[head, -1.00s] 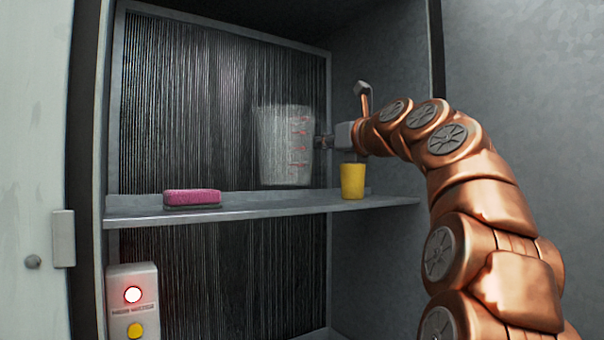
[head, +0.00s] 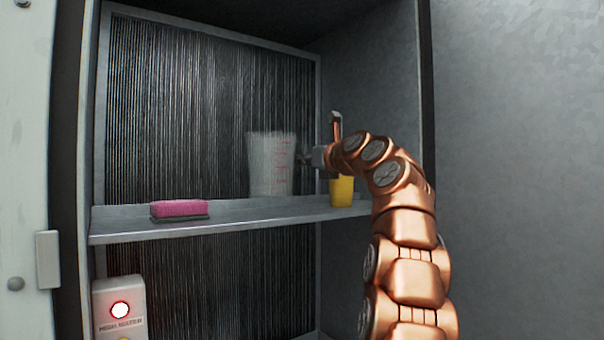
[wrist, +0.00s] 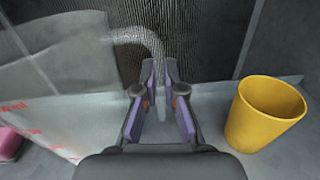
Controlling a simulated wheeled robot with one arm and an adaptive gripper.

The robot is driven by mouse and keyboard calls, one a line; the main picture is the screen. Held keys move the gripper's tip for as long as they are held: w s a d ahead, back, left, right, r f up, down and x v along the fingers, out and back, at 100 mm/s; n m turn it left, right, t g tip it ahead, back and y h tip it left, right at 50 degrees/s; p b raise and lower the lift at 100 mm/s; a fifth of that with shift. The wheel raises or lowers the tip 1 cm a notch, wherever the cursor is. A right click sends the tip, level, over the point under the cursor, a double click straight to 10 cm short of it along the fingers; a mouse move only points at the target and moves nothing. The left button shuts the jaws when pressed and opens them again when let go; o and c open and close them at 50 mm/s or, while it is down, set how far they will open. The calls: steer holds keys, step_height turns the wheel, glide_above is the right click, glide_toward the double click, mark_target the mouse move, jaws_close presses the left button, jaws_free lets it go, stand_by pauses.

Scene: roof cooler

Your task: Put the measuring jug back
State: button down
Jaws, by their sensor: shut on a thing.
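The measuring jug (head: 270,165) is translucent with red markings and appears upright at the shelf, between the pink brush and the yellow cup in the head view. My gripper (head: 308,159) is shut on its handle at the jug's right side. In the wrist view the jug's wall (wrist: 60,85) fills the left, and its curved handle (wrist: 140,36) runs down between the fingers of my gripper (wrist: 160,100). I cannot tell for sure whether the jug's base touches the shelf.
The metal shelf (head: 235,222) carries a pink brush (head: 180,209) at left and a yellow cup (head: 342,190) just right of the jug. The cup also shows close by my gripper in the wrist view (wrist: 262,118). A box with a red light (head: 120,310) is below. Shelf between brush and jug is clear.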

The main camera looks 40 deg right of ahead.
mark_target(305, 178)
steer(key=shift+w, duration=0.15)
steer(key=shift+w+d, duration=0.15)
steer(key=shift+f+b, duration=0.6)
steer(key=shift+f, duration=1.2)
steer(key=c, duration=1.3)
jaws_free()
steer(key=s+b, duration=0.1)
steer(key=s, duration=0.3)
steer(key=s+b, duration=0.1)
steer(key=s, duration=0.3)
steer(key=s+a+b, duration=0.1)
steer(key=s, duration=0.3)
steer(key=shift+a, duration=0.1)
